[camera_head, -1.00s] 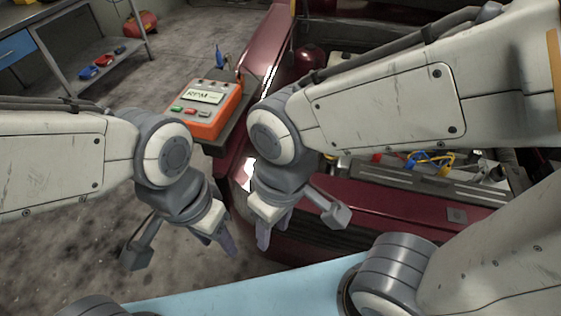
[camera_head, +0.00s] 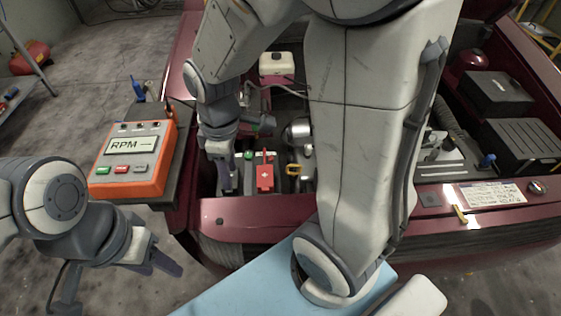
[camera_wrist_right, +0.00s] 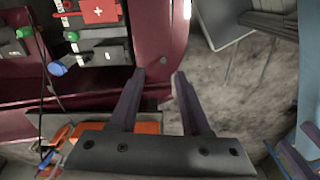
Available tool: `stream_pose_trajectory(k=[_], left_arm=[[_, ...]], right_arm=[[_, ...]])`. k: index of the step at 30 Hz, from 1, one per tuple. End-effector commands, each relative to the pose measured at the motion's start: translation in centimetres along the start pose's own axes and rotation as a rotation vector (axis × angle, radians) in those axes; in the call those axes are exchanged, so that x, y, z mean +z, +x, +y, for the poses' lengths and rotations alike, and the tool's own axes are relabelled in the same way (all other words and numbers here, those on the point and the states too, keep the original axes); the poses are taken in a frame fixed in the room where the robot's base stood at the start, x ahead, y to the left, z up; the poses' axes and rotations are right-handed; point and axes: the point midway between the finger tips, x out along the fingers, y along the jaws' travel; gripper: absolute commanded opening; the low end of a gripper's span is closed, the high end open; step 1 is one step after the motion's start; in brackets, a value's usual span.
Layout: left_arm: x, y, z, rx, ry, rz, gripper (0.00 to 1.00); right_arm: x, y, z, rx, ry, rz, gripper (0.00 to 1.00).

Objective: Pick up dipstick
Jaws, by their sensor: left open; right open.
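A small yellow loop handle (camera_head: 293,169), which looks like the dipstick's grip, stands in the engine bay right of a red box with a white cross (camera_head: 264,177). The rest of the dipstick is hidden, and I cannot make it out in the right wrist view. My right gripper (camera_head: 228,182) is over the left edge of the engine bay, left of the red box and apart from the handle. Its open, empty fingers also show in the right wrist view (camera_wrist_right: 157,85). My left gripper (camera_head: 160,262) is open and empty at the lower left, outside the car.
An orange RPM device (camera_head: 132,160) stands on a dark stand left of the car. My right arm crosses the engine bay and hides its middle. A yellow piece (camera_head: 460,214) lies at the car's front edge. A blue-capped part (camera_head: 487,161) is at the right.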

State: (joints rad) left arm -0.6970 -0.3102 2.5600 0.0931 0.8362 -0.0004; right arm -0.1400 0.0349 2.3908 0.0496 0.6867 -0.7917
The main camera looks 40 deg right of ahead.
Motion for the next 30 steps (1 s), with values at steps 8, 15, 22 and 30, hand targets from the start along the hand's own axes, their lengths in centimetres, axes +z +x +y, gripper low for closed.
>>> stream_pose_trajectory(k=[8, 15, 22, 30], left_arm=[[0.0, 0.1, 0.0, 0.0, 0.0, 0.0, 0.5], [0.0, 0.2, 0.0, 0.0, 0.0, 0.0, 0.5], [0.0, 0.2, 0.0, 0.0, 0.0, 0.0, 0.5], [0.0, 0.0, 0.0, 0.0, 0.0, 0.0, 0.5]], right_arm=[[8.5, 5.6, 12.4, -0.003, -0.222, -0.036, 0.47], [12.8, 8.0, 15.4, -0.007, -0.318, -0.044, 0.47], [13.2, 11.6, 15.5, -0.009, -0.326, -0.044, 0.47], [13.2, 13.6, 15.6, -0.007, -0.324, -0.044, 0.47]])
